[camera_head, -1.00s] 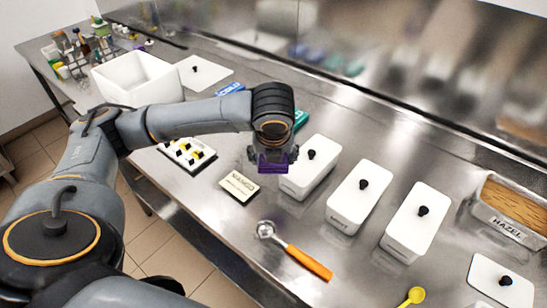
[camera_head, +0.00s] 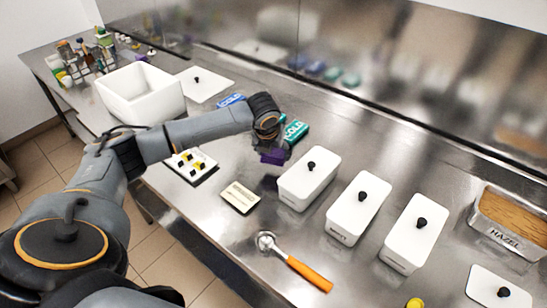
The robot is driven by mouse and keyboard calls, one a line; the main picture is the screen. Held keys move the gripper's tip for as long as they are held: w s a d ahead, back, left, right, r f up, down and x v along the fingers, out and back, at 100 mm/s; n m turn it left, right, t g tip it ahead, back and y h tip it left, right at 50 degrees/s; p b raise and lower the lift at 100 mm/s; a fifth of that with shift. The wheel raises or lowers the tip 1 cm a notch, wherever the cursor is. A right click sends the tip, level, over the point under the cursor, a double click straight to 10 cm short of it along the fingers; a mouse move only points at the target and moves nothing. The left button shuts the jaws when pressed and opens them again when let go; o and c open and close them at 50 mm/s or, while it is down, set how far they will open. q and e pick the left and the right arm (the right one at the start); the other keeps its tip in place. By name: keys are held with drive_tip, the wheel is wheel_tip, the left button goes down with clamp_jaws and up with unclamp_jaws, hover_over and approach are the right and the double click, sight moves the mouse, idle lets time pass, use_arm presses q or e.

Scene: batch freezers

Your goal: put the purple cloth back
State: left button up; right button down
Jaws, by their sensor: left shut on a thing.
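My left gripper (camera_head: 272,148) is shut on the purple cloth (camera_head: 273,157), a small dark purple folded block at its fingertips. The gripper is over the steel counter, behind and to the left of the nearest white lidded tub (camera_head: 308,180). A teal block (camera_head: 295,131) with white lettering lies just right of the gripper, and a blue block marked COLD (camera_head: 231,101) lies behind the arm. I cannot tell whether the cloth touches the counter. My right gripper is not in view.
Two more lidded tubs (camera_head: 357,208) (camera_head: 415,233) and a HAZEL tub (camera_head: 508,222) stand to the right. A label card (camera_head: 240,197), an orange-handled scoop (camera_head: 308,275) and a tray with yellow pieces (camera_head: 206,174) lie in front. An open white bin (camera_head: 160,108) stands at left.

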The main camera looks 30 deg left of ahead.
sight(273, 158)
use_arm(q)
drive_tip(key=shift+w+a+f, duration=0.25)
drive_tip(key=shift+w+f, duration=0.3)
drive_tip(key=shift+f, duration=0.2)
drive_tip(key=shift+w+a+f, duration=0.1)
drive_tip(key=shift+f, duration=1.55)
drive_tip(key=o, duration=1)
drive_tip(key=shift+r, duration=0.3)
drive_tip(key=v, duration=1.1)
drive_tip(key=shift+s+r, duration=0.25)
drive_tip(key=shift+s, duration=0.05)
